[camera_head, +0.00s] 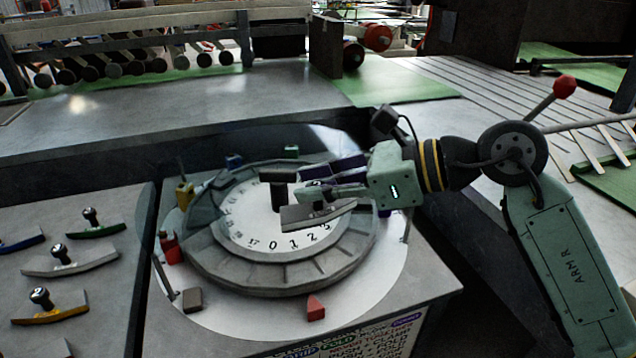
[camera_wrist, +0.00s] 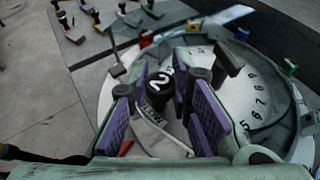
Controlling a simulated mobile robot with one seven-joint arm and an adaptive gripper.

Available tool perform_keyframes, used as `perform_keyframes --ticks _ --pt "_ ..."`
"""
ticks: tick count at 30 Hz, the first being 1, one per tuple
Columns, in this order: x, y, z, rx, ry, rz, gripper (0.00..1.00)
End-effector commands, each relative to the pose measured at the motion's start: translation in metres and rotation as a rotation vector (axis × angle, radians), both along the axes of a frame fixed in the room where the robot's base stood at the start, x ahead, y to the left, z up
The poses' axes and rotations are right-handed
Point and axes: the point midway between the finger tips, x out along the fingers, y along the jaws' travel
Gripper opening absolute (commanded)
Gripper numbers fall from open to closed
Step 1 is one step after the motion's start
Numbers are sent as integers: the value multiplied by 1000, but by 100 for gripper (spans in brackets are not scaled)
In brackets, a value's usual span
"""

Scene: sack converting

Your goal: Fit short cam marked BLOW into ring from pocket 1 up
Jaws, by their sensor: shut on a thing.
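My gripper (camera_head: 318,192) is shut on the knob of a grey cam (camera_head: 325,216) and holds it over the front right part of the ring (camera_head: 262,277). In the wrist view the purple finger pads of my gripper (camera_wrist: 162,98) stand either side of the cam's black knob (camera_wrist: 159,86), marked with a white 2. The held cam's grey plate (camera_wrist: 160,137) carries small lettering that I cannot read. The white dial (camera_head: 262,232) inside the ring shows 0, 1, 2 and more numbers. The ring's pockets look empty where visible; the cam and gripper hide part.
On the left bench lie a green cam (camera_head: 95,231), a silver cam (camera_head: 70,264) and an orange cam (camera_head: 48,315). A dark post (camera_head: 278,195) rises at the dial's centre.

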Motion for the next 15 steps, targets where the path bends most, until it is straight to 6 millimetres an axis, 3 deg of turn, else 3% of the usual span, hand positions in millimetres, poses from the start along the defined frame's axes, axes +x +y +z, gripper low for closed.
perform_keyframes --ticks 5,15 --pt "-1 -2 -4 -5 -7 1 0" --pt "-1 -2 -47 -4 -7 1 0"
